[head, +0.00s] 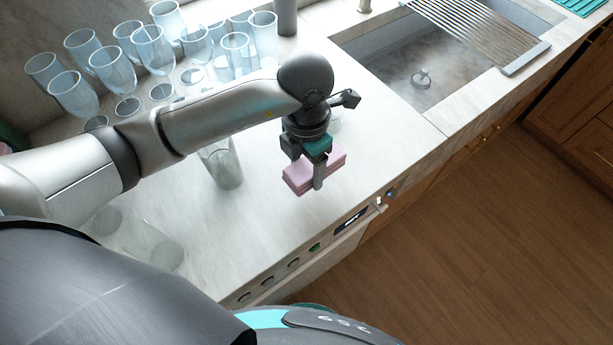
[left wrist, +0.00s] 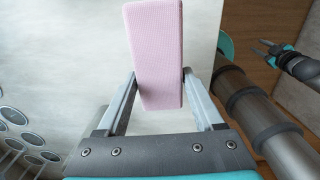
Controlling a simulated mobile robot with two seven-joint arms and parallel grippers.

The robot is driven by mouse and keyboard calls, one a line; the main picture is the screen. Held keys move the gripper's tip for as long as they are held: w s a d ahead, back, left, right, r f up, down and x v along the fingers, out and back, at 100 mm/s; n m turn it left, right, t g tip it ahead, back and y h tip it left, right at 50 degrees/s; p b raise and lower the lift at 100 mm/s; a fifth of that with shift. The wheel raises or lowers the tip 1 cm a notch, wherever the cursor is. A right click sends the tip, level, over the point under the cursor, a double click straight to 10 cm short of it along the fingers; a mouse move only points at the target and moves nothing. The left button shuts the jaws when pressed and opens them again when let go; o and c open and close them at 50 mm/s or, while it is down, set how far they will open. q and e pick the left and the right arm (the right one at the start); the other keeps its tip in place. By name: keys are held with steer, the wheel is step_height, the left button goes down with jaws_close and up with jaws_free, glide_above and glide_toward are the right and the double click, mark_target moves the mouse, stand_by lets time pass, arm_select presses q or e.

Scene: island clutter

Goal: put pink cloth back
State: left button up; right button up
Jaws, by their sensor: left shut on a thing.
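The pink cloth (head: 299,180) is a folded, block-like stack in the head view, over the pale counter near its front edge. My left gripper (head: 318,172) points down and is shut on it, with one finger showing in front of the cloth. In the left wrist view the pink cloth (left wrist: 157,50) stands out between the two fingers, one on each side. I cannot tell whether its underside touches the counter. My right gripper (left wrist: 272,50) shows small at the upper right of the left wrist view, away from the cloth; its jaw state is unclear.
Several bluish glasses (head: 110,68) crowd the back left of the counter. A clear glass (head: 222,165) stands left of my gripper, and another (head: 152,245) is nearer. A sink (head: 420,75) with a slatted rack (head: 480,32) lies right. Bare counter (head: 385,135) separates cloth and sink.

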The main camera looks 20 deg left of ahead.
mark_target(307, 167)
arm_select(q)
steer(key=shift+f, duration=2.2)
steer(key=shift+f, duration=0.2)
steer(key=o, duration=1.4)
step_height(307, 167, up, 15)
steer(key=shift+r, duration=0.15)
